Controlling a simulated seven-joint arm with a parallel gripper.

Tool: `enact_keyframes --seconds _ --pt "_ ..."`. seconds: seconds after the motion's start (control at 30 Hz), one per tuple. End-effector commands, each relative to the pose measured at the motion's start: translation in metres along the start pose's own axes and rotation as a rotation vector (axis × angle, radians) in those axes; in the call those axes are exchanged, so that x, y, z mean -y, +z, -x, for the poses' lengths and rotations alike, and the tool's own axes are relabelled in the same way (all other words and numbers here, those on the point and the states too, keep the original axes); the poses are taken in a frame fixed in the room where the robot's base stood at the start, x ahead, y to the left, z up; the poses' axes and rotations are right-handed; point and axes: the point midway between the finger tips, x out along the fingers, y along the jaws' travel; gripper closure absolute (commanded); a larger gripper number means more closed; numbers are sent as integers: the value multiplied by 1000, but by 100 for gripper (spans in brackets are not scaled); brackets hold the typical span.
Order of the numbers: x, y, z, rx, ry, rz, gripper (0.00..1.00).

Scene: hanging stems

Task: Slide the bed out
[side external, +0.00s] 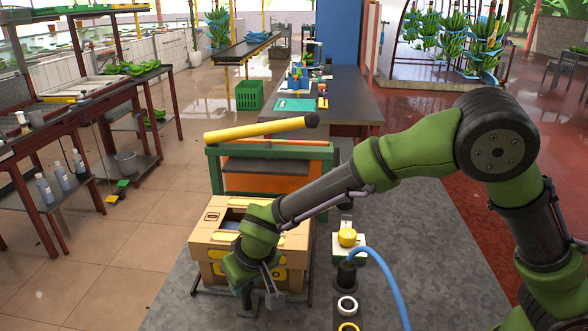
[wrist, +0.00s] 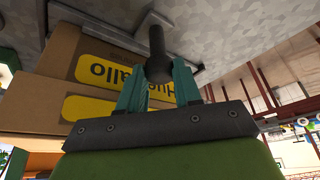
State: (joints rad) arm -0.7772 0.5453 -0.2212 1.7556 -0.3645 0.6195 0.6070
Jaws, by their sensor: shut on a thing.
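My gripper (side external: 246,287) is low in front of the cardboard box (side external: 290,240). In the wrist view my gripper's teal fingers (wrist: 157,76) are closed around a dark round-ended handle (wrist: 156,45). The box also shows in the wrist view (wrist: 60,70), with yellow labels, beside the handle. In the side view the box sits on a low dark frame (side external: 294,297), which appears to be the bed. The gripper and arm hide part of the box front and most of the handle; where the handle joins the frame is not clear.
A green and orange machine (side external: 268,170) with a yellow roller (side external: 255,130) stands behind the box. The grey table surface (side external: 440,240) farther right is clear.

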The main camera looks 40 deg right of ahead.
Motion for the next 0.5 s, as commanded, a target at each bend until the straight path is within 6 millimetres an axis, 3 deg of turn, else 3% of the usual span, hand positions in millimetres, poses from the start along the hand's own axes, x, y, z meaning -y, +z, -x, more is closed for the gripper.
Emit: enact_keyframes --seconds 0.5 --pt "7 7 3 5 0 -1 100"
